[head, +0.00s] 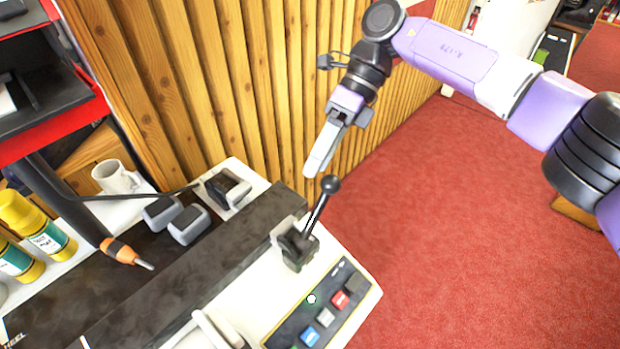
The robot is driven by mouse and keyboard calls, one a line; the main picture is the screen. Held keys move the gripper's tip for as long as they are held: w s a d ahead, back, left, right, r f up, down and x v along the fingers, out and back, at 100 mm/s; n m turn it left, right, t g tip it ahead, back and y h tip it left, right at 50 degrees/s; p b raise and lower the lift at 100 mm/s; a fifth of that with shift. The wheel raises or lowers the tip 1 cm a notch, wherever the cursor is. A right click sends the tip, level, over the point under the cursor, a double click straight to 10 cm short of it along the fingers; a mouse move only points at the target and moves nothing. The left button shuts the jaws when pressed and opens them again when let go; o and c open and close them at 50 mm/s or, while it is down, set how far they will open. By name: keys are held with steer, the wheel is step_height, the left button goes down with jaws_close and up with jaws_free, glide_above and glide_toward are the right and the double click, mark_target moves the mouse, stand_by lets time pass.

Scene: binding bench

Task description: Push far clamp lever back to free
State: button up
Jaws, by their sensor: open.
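The clamp lever (317,212) is a dark rod with a round black knob (330,184). It rises from a black base (297,247) at the far end of the bench machine and tilts up to the right. My gripper (322,158) hangs just above and slightly left of the knob, with its fingers pointing down. A small gap shows between the fingers and the knob in this view. The gripper holds nothing that I can see. Part of one finger is hidden behind the other.
A dark clamp bar (190,270) runs along the bench, with a button panel (325,308) in front. A wood-slat wall (225,80) rises at the back. Red floor (450,220) is clear.

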steer(key=shift+v, duration=0.75)
